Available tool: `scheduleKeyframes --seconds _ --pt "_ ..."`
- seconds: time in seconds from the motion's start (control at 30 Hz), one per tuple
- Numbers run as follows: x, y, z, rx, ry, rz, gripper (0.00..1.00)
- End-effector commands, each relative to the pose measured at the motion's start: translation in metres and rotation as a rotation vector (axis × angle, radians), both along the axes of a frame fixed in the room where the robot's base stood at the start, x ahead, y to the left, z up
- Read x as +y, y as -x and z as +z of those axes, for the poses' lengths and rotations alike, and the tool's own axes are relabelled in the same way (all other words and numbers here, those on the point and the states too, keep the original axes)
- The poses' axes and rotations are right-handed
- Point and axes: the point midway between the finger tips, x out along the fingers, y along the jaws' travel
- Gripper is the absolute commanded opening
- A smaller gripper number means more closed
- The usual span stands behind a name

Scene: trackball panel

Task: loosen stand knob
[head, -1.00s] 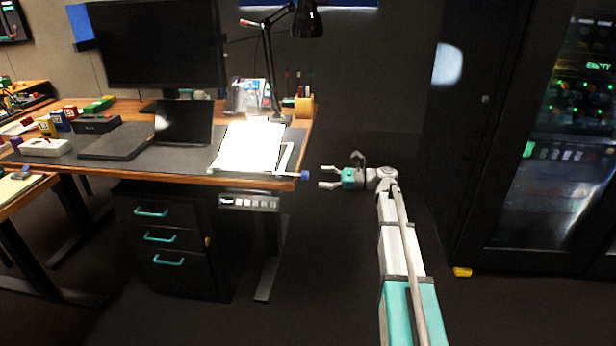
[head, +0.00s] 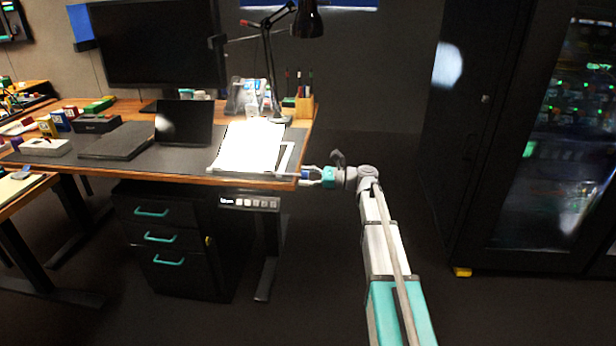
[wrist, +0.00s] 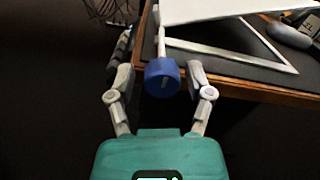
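The stand knob is a blue cylinder (wrist: 162,78) on the end of a pale rod, in the middle of the wrist view. It also shows small in the head view (head: 305,174), just off the desk's right front corner. My gripper (wrist: 157,80) has one finger on each side of the knob. The left finger looks apart from the knob; the right finger is close to it, and I cannot tell whether it touches. The white document stand (head: 250,147) rests on the desk, and its frame shows behind the knob in the wrist view.
The wooden desk edge (wrist: 275,91) runs close behind and right of the gripper. A black lamp (head: 270,60), a pen holder (head: 304,105) and a laptop (head: 184,122) are on the desk. Floor right of the desk is open up to a dark cabinet (head: 540,150).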

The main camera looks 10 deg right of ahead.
Motion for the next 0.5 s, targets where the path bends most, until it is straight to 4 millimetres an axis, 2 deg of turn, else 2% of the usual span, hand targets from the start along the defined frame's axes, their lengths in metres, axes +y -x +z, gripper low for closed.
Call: scheduleKeyframes --seconds 0.03,0.3,0.33,0.37,0.5 --pt "-0.0001 0.0 0.0 0.0 0.0 0.0 0.48" --pt "0.0002 0.0007 -0.0002 0.0 0.0 0.002 0.0" --pt "0.0003 0.0009 -0.0003 0.0 0.0 0.002 0.0" --pt "-0.0082 0.0001 -0.0003 0.0 0.001 0.002 0.0" --pt "-0.0002 0.0012 -0.0004 -0.004 0.003 0.004 0.0"
